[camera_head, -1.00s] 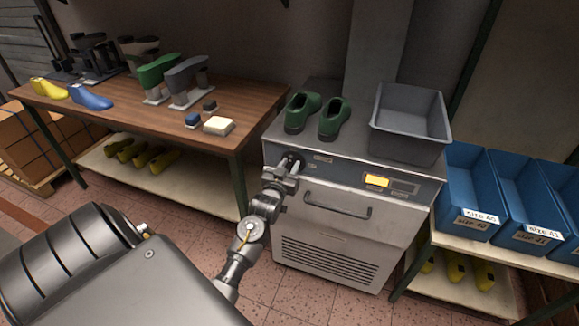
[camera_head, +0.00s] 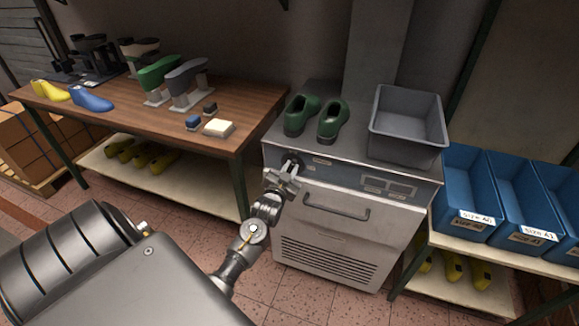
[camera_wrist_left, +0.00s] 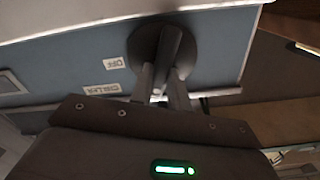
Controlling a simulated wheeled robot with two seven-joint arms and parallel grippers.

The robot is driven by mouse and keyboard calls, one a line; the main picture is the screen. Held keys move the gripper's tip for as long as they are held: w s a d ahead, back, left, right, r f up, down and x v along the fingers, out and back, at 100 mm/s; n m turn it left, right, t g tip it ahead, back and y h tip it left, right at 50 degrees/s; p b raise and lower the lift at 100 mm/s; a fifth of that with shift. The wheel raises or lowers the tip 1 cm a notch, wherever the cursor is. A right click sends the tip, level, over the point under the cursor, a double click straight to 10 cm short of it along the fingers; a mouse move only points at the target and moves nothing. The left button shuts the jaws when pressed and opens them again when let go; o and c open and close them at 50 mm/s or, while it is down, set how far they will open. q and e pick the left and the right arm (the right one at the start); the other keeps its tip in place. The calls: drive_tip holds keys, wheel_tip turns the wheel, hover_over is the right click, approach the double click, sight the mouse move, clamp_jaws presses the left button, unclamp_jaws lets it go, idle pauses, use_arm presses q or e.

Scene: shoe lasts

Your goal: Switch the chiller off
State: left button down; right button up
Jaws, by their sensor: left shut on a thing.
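The chiller (camera_head: 335,235) is a grey metal cabinet with a blue-grey front panel, a bar handle and a vent grille. Its small display (camera_head: 401,188) is dark. A dark round rotary knob (camera_wrist_left: 150,45) with a raised grip bar is at the panel's left end; in the head view it is mostly hidden behind my gripper. My left gripper (camera_wrist_left: 163,84) is shut on the knob's grip bar. It also shows in the head view (camera_head: 289,170) at the panel's left end. An OFF label (camera_wrist_left: 115,63) is beside the knob. My right gripper is not in view.
Green shoes (camera_head: 331,119) and a grey bin (camera_head: 408,144) sit on the chiller. A wooden workbench (camera_head: 130,114) with shoe lasts stands at left. Blue bins (camera_head: 466,213) fill a shelf at right. Tiled floor is open in front of the chiller.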

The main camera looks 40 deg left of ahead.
use_arm(q)
drive_tip(key=m, duration=0.2)
drive_tip(key=m+p, duration=0.1)
drive_tip(key=shift+w+d+m+p, duration=0.1)
drive_tip(key=shift+d+m+p, duration=0.1)
drive_tip(key=shift+m+p, duration=0.15)
drive_tip(key=shift+d+f+m+p, duration=0.15)
drive_tip(key=shift+m+p, duration=0.5)
drive_tip(key=shift+m, duration=1.05)
drive_tip(key=shift+f+m+p, duration=0.25)
drive_tip(key=shift+m+p, duration=0.4)
drive_tip(key=shift+m, duration=1)
drive_tip(key=shift+d+f+m+p, duration=0.15)
drive_tip(key=shift+m+p, duration=0.5)
drive_tip(key=shift+m, duration=1.05)
drive_tip(key=shift+a, duration=0.1)
drive_tip(key=c, duration=1.3)
unclamp_jaws()
drive_tip(key=shift+f, duration=0.1)
drive_tip(key=shift+c, duration=0.2)
